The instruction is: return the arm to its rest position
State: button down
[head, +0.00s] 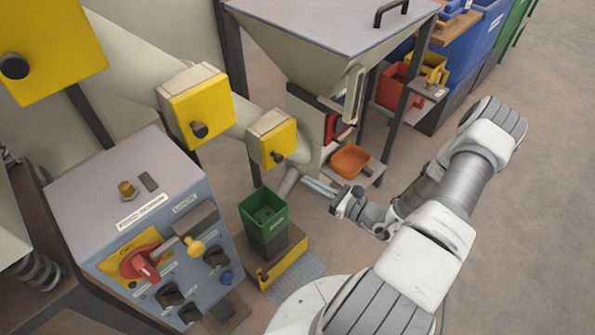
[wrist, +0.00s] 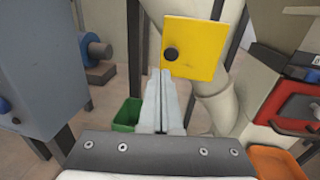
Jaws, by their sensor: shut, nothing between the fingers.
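My arm reaches from the lower right of the head view in toward the machine. My gripper (head: 306,181) is shut and empty, its fingers pointing left toward the grey spout pipe above and right of the green bin. In the wrist view my gripper (wrist: 160,75) shows from behind, its two fingers closed together. Its tips appear just below and in front of a yellow box (wrist: 193,48). I cannot tell how much room is between the fingertips and the pipe.
A green bin (head: 264,212) stands on a yellow-edged base left of my gripper. An orange tray (head: 350,160) sits behind it. The control box (head: 150,220) with a red switch is at left. The hopper (head: 335,35) stands behind. Open floor (head: 530,200) lies at right.

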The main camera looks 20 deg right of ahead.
jog(key=v, duration=0.4)
jog(key=shift+s+a+p, duration=0.1)
jog(key=shift+s+p, duration=0.2)
jog(key=shift+s, duration=0.25)
